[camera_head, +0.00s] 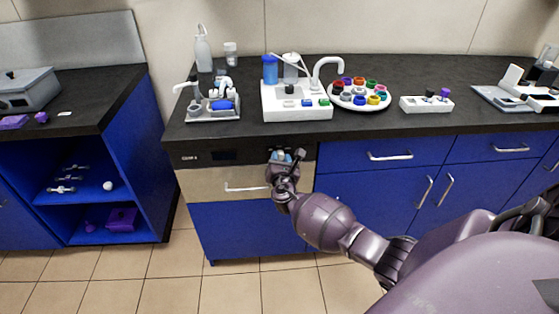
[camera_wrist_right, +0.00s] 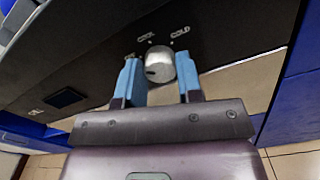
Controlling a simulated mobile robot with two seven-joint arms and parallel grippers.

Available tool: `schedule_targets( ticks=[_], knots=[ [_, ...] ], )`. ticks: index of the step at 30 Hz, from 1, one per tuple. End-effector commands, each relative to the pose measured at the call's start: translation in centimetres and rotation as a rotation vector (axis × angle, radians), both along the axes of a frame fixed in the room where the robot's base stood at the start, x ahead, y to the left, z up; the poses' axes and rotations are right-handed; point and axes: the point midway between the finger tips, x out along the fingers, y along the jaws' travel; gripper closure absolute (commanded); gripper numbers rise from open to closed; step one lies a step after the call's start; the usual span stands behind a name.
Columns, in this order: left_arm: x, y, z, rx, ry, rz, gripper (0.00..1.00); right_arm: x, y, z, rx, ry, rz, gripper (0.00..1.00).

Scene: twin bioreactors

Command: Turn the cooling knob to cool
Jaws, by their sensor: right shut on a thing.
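The cooling knob (camera_wrist_right: 159,69) is a round silver dial on a black panel, seen in the right wrist view. In the head view my right gripper (camera_head: 283,156) is at the front panel under the counter edge and hides the knob. My left gripper is not in view.
A small dark display (camera_wrist_right: 65,98) is on the panel, left of the knob. A pale drawer front with a handle (camera_head: 246,188) is below the panel. The black counter (camera_head: 430,127) above carries a white device (camera_head: 297,112) and a round tray of coloured caps (camera_head: 362,106).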

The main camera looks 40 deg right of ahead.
Motion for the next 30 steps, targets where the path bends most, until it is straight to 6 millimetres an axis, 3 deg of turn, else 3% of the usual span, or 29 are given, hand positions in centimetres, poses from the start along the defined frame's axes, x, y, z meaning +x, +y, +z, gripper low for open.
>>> schedule_targets(
  ticks=[8,30],
  knots=[
    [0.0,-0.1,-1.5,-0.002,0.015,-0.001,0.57,-0.2,0.0,-0.8,0.193,-0.111,0.0,0.9],
    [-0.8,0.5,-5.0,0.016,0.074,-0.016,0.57,-0.1,0.0,-0.7,0.711,-0.43,-0.001,0.9]
  ],
)
